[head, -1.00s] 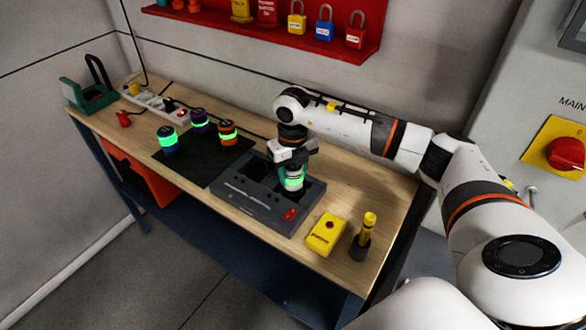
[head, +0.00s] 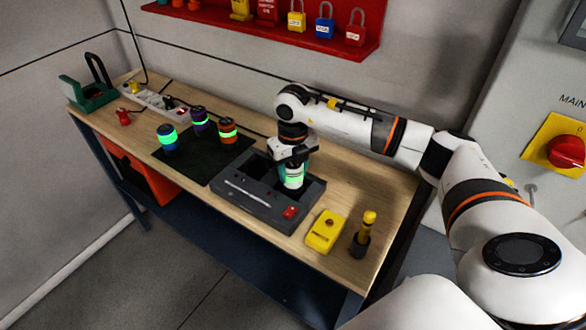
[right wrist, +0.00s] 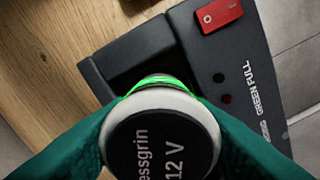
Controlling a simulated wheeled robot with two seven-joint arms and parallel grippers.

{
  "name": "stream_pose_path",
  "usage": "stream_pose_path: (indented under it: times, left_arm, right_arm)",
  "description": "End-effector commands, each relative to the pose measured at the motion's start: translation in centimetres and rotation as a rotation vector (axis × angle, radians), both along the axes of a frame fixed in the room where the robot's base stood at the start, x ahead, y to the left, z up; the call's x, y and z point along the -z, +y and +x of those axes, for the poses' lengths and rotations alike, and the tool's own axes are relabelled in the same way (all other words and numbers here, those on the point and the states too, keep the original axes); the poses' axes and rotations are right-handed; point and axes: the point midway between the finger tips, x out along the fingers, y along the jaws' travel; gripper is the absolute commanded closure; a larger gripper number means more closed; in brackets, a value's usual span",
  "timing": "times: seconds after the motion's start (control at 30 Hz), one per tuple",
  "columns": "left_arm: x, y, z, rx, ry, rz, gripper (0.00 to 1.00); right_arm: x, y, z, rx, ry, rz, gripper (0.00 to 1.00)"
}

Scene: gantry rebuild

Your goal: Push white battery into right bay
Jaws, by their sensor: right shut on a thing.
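The white battery (head: 293,177) with a glowing green band stands upright at the right bay of the dark grey charger (head: 262,205). My right gripper (head: 292,163) is shut on it from above. In the right wrist view the battery's dark top (right wrist: 160,145) with "12 V" lettering sits between my green fingers, and its green band shows beside the bay opening (right wrist: 145,62). How deep its lower end sits in the bay is hidden. My left gripper is not in view.
Blue (head: 168,138), purple (head: 199,119) and orange (head: 228,131) batteries stand on a black mat (head: 205,165) left of the charger. A yellow box (head: 325,232) and a yellow-topped tool (head: 362,235) stand to its right. A red rocker switch (right wrist: 220,14) is on the charger.

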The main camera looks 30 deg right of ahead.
Motion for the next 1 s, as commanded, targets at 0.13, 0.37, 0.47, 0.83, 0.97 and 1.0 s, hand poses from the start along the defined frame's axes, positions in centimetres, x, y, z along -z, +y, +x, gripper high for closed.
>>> stream_pose_path:
  times: [0.13,0.37,0.47,0.83,0.97,1.0]
  left_arm:
    - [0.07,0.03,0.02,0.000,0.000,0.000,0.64]
    - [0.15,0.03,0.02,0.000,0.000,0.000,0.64]
    - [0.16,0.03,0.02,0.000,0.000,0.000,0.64]
    - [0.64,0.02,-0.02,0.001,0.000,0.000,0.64]
    - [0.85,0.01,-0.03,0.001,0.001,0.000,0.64]
    - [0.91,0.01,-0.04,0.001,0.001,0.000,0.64]
  right_arm:
    - [-0.06,-0.01,0.05,0.000,-0.002,0.000,0.88]
    - [-0.09,-0.01,0.04,0.000,-0.002,0.000,0.88]
    - [-0.08,-0.01,0.04,0.000,-0.002,0.000,0.88]
    - [0.54,-0.01,0.04,0.000,-0.002,0.000,0.88]
    - [0.80,0.00,0.04,0.000,-0.002,0.000,0.88]
    - [0.88,0.00,0.04,0.000,-0.002,0.000,0.88]
